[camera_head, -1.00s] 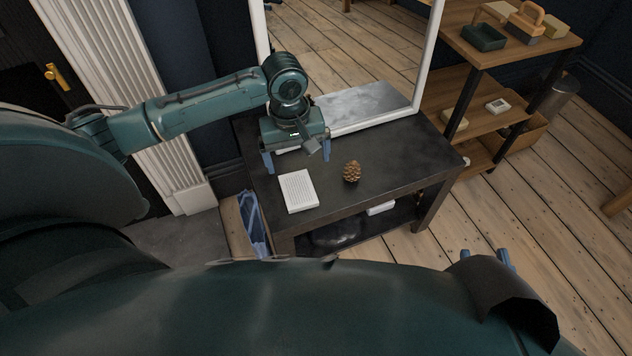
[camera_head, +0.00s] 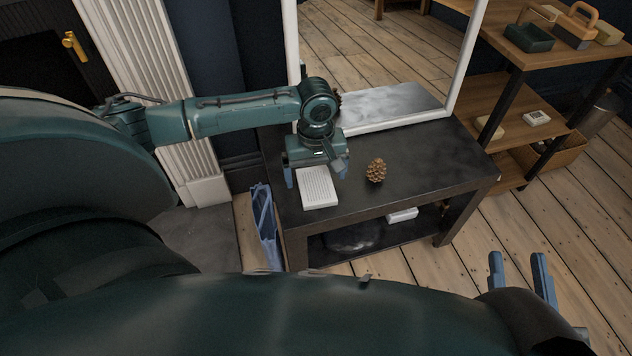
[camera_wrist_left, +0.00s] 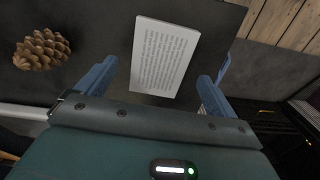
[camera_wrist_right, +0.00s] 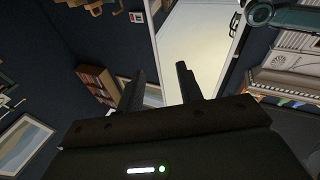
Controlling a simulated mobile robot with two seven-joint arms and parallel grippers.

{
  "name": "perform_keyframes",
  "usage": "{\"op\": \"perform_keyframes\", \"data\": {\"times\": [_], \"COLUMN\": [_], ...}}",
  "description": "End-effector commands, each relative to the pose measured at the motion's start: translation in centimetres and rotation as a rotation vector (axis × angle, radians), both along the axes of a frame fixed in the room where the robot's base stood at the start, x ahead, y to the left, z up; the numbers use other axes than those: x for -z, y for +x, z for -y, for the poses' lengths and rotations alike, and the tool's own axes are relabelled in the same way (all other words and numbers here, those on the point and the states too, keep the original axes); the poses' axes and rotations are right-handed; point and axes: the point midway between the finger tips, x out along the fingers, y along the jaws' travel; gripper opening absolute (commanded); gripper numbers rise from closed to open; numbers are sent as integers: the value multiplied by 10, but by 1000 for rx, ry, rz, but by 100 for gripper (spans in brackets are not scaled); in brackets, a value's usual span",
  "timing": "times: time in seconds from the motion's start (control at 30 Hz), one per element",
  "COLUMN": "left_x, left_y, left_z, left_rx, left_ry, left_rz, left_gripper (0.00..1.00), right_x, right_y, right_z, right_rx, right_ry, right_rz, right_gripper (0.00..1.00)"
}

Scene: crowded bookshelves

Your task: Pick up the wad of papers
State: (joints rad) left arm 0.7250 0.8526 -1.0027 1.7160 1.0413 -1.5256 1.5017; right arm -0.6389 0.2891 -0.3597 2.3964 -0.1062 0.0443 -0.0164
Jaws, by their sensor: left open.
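The wad of papers (camera_head: 319,188) is a white printed stack lying flat on the dark table, near its front left edge. It also shows in the left wrist view (camera_wrist_left: 163,56), between and beyond the fingers. My left gripper (camera_head: 318,176) is open and empty, pointing down over the far end of the papers, with one finger to each side. Whether the fingers touch the tabletop is unclear. My right gripper (camera_head: 521,280) is open, with its two blue fingers apart, at the lower right, away from the table. In the right wrist view its fingers (camera_wrist_right: 160,88) hold nothing.
A pine cone (camera_head: 376,170) stands right of the papers on the dark table (camera_head: 440,160). A white-framed mirror (camera_head: 461,70) stands at the back of the table. A blue bag-like item (camera_head: 264,225) is on the floor left of the table. A wooden shelf (camera_head: 540,55) stands at right.

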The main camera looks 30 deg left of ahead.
Motion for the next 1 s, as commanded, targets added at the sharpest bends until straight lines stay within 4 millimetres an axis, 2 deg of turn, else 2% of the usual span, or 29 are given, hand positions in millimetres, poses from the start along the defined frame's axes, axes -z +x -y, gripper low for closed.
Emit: {"op": "perform_keyframes", "data": {"times": [0.03,0.1,0.37,1.0], "left_x": [14,23,24,24], "left_y": [1,0,1,0], "left_z": [0,0,0,0], "left_rx": [-1,-1,-1,0], "left_ry": [1,1,0,0], "left_rz": [1,0,1,1], "left_gripper": [94,94,94,44], "right_x": [0,-3,-7,-3], "right_y": [0,1,0,1], "right_z": [-3,-3,-4,-4], "right_rx": [-13,-19,-22,-21], "right_ry": [20,38,48,44], "right_rz": [14,17,16,11], "right_gripper": [36,36,36,36]}}
